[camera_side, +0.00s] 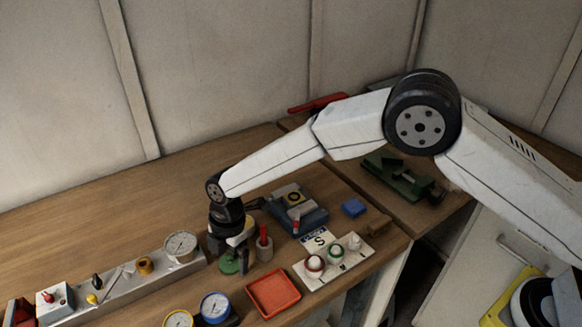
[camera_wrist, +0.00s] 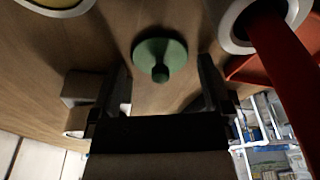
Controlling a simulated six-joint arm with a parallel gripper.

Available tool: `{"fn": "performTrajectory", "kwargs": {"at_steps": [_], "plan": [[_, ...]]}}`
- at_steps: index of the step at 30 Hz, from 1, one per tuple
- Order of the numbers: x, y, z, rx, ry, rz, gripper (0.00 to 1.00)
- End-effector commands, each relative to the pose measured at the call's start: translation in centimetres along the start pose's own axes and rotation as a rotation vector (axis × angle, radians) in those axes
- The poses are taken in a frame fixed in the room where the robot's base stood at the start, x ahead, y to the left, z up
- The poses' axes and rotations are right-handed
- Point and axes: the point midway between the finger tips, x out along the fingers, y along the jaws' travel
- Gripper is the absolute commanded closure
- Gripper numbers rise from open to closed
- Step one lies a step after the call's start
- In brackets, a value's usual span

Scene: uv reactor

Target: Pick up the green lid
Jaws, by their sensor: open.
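The green lid (camera_side: 229,264) is a round disc with a small knob, lying on the wooden bench in the side view. In the wrist view the green lid (camera_wrist: 160,52) is near the top middle, its knob facing me. My gripper (camera_side: 230,247) points down just above the lid in the side view. In the wrist view its two dark fingers are apart, one on each side of the knob, with nothing held. Whether the fingertips are level with the knob is hard to tell.
A red-handled tool in a round holder (camera_side: 264,246) stands close to the right of my gripper. A red tray (camera_side: 274,293), a white board with small jars (camera_side: 331,270), blue and yellow gauges and a grey panel (camera_side: 130,290) surround it. The bench behind left is clear.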

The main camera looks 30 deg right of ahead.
Motion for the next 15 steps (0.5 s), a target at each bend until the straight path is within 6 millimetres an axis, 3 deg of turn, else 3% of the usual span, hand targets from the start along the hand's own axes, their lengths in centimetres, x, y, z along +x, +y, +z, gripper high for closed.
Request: {"fn": "performTrajectory", "kwargs": {"at_steps": [10,15], "plan": [[-0.05,0.01,0.02,0.0,0.0,0.0,0.0],[-0.06,0.01,0.02,0.0,0.0,0.0,0.54]]}}
